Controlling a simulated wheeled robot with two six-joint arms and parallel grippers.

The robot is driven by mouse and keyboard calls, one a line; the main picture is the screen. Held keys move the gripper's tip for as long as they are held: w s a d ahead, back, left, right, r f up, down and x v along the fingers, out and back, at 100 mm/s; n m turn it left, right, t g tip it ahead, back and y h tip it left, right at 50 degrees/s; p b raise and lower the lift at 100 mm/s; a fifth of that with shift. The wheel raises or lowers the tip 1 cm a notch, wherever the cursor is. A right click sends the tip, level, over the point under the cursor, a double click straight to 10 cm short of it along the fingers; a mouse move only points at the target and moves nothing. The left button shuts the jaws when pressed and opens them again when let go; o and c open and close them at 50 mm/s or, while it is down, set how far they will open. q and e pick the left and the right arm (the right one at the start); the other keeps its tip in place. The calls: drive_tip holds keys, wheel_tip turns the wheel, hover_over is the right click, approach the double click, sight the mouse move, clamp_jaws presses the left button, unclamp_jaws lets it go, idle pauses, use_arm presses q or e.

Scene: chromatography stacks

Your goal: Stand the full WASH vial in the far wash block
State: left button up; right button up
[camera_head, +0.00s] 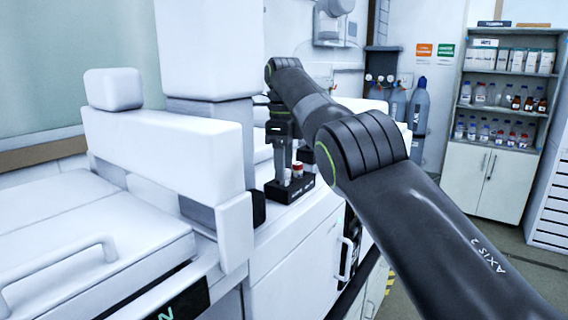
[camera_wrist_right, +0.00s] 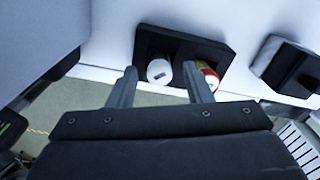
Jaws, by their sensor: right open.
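My right gripper (camera_head: 283,163) points down over a black block (camera_head: 290,192) on the white bench. In the right wrist view its fingers are open, one on each side of a white-capped vial (camera_wrist_right: 159,71) standing in the block's left part; I cannot tell whether they touch it. A second vial with a red and yellow top (camera_wrist_right: 207,76) stands beside it in the same block, close to the right finger; its red top also shows in the head view (camera_head: 297,168). The vial lettering is too small to read, so I cannot tell which is WASH. My left gripper is out of view.
Another black block (camera_wrist_right: 292,70) stands to the right in the right wrist view. A large white instrument (camera_head: 165,150) stands close left of my right gripper. Grey bottles (camera_head: 418,105) and a shelf cabinet (camera_head: 500,120) are farther back.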

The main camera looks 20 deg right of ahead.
wheel_tip(320, 180, up, 12)
drive_tip(key=p, duration=1.1)
drive_tip(key=shift+f, duration=0.15)
